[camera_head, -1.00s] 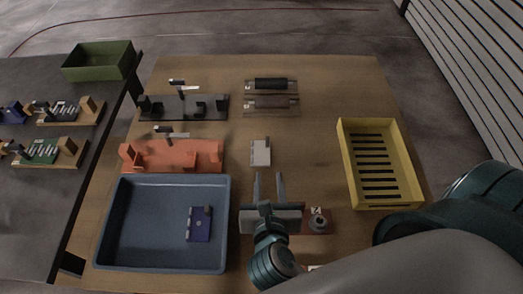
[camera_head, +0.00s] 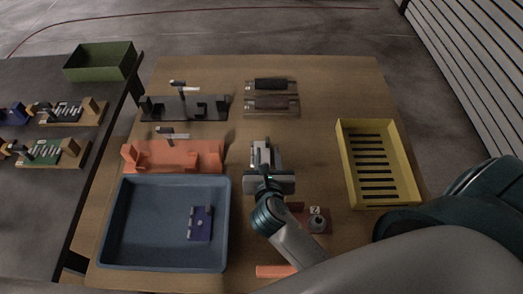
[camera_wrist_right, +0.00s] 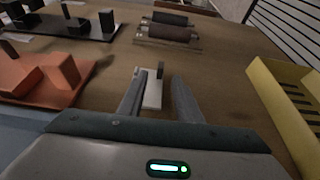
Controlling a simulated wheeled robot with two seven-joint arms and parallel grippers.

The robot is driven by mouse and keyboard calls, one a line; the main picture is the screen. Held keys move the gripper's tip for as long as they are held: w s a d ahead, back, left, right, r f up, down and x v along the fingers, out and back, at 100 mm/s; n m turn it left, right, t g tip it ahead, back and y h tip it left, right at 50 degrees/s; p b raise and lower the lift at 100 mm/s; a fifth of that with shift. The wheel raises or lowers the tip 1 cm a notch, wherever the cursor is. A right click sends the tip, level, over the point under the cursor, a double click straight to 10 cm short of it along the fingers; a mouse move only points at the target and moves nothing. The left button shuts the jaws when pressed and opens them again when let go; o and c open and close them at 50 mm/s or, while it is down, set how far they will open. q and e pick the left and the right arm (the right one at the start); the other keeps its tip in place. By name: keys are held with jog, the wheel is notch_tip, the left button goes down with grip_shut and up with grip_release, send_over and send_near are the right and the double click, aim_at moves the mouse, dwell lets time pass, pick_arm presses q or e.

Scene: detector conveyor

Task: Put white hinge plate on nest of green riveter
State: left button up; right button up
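The white hinge plate (camera_head: 253,152) lies on the wooden table, in the middle. My right gripper (camera_head: 265,158) is over it, its fingers pointing away from me. In the right wrist view the plate (camera_wrist_right: 153,92) shows between and beyond the two open fingers (camera_wrist_right: 155,95), with a small dark upright part on it. The fingers are apart, and I cannot tell whether they touch it. No clearly green riveter shows on the wooden table. A fixture with a green plate (camera_head: 42,152) stands on the dark table at left; I cannot tell if it is the riveter. My left gripper is not in view.
A blue tray (camera_head: 226,240) holds a purple plate (camera_head: 200,224). An orange fixture (camera_head: 190,155) and a black fixture (camera_head: 175,108) stand behind it. Two dark rollers (camera_head: 270,85) lie at the back. A yellow slotted crate (camera_head: 413,180) stands right. A red block (camera_head: 318,221) is near my gripper.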

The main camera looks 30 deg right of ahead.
aim_at(267, 143)
jog(key=shift+w+d, duration=0.25)
jog(key=shift+w, duration=0.2)
jog(key=p+x, duration=0.1)
jog(key=x, duration=0.2)
jog(key=shift+w+r, duration=0.15)
jog(key=shift+w+d+f, duration=0.25)
jog(key=shift+w+f, duration=0.05)
jog(key=shift+w, duration=0.1)
grip_shut()
